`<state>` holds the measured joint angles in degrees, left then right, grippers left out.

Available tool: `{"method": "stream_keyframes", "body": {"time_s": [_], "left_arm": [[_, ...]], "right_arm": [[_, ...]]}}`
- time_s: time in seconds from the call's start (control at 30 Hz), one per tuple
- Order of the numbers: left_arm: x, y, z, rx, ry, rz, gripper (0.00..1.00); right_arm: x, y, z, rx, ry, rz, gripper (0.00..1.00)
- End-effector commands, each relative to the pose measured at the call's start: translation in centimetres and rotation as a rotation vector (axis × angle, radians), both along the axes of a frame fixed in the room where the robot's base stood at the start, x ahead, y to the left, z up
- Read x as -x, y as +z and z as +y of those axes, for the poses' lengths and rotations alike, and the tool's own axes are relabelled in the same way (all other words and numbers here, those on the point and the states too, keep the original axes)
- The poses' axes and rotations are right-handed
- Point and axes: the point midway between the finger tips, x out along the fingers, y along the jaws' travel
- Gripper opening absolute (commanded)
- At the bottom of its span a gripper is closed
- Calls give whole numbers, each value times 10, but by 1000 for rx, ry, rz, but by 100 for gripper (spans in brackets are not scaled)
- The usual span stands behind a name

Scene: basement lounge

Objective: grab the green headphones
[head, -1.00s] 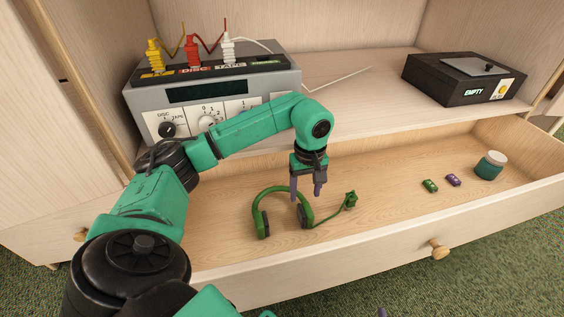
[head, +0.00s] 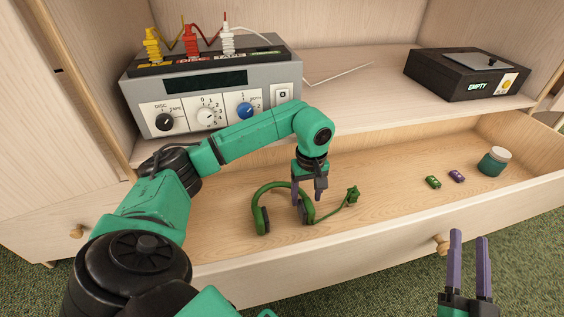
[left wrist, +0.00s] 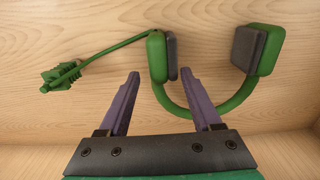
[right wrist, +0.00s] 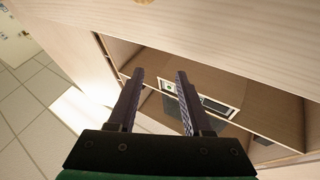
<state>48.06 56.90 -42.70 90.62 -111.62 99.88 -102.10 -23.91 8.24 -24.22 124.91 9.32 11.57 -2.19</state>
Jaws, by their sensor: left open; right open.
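The green headphones (head: 262,205) lie in the open drawer, with a green cable running to a green plug (head: 353,193) on their right. In the left wrist view the headband (left wrist: 205,114) curves between two ear cups with dark pads. My left gripper (head: 307,200) is open, pointing down over the right-hand ear cup. In the left wrist view its fingers (left wrist: 160,88) are apart, with one ear cup (left wrist: 158,57) just beyond and between the fingertips; contact cannot be told. My right gripper (head: 469,240) is open and empty, in front of the drawer at the lower right.
A grey switch box (head: 215,95) and a black box (head: 465,75) stand on the shelf above.

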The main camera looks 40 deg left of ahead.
Motion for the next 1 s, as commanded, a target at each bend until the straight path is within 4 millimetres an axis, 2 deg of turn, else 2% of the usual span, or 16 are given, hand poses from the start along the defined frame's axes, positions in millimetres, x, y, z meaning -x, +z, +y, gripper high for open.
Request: {"method": "stream_keyframes", "body": {"time_s": [0.3, 0.5, 0.6, 0.8, 0.97, 1.0], "left_arm": [[-1, -17, 0, 1, 0, 0, 66], [-1, -26, 0, 1, 0, -1, 66], [-1, -27, 0, 1, 1, -1, 66], [-1, -27, 0, 1, 1, -1, 66], [-1, -27, 0, 1, 1, -1, 4], [-1, -27, 0, 1, 1, -1, 0]], "right_arm": [[0, 86, -11, -45, -32, -260, 50], [10, 131, -17, -72, -49, -403, 50], [13, 141, -19, -78, -52, -432, 50], [13, 142, -19, -78, -52, -435, 50], [13, 142, -19, -77, -52, -434, 50], [13, 142, -19, -77, -52, -434, 50]]}}
